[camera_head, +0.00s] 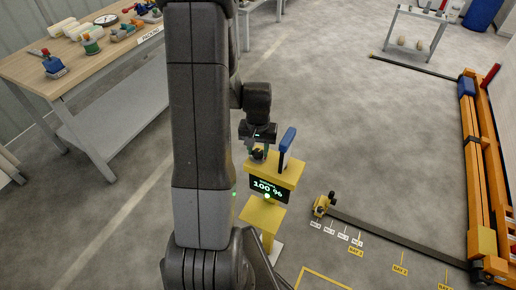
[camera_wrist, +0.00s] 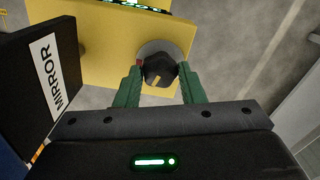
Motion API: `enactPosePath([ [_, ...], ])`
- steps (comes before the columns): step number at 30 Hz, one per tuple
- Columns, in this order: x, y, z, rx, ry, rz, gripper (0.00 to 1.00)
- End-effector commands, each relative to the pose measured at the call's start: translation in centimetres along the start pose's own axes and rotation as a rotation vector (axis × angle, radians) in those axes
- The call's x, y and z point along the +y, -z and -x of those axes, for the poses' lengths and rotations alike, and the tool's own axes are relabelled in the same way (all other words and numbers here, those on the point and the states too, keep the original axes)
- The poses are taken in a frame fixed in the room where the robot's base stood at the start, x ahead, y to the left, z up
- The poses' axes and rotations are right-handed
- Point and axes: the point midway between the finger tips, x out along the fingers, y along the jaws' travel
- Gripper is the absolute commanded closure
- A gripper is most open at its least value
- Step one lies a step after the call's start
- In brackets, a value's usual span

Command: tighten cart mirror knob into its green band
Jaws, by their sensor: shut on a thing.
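The mirror knob (camera_wrist: 160,67) is black and faceted, with a yellow mark on its near side. It sits on a round grey dial (camera_wrist: 159,46) on the yellow cart stand (camera_wrist: 103,42). My gripper (camera_wrist: 160,72) is shut on the knob, with a green finger on each side. A small reddish patch shows at the dial's left edge; I cannot make out a green band. The dark mirror (camera_wrist: 30,75), labelled MIRROR, stands left of my gripper. In the head view my gripper (camera_head: 258,153) is at the stand's top, beside the blue-topped mirror (camera_head: 288,139).
A display (camera_head: 267,189) on the stand's front reads 100 %. A workbench (camera_head: 90,60) with several parts is at the left. An orange gantry frame (camera_head: 488,165) with a dark floor beam (camera_head: 400,237) is at the right. Open floor lies between.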

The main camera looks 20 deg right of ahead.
Motion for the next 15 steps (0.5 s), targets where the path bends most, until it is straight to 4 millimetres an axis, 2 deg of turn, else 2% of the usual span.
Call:
enactPosePath([
  [15,0.04,0.05,-0.09,0.002,0.001,-0.409,0.87],
])
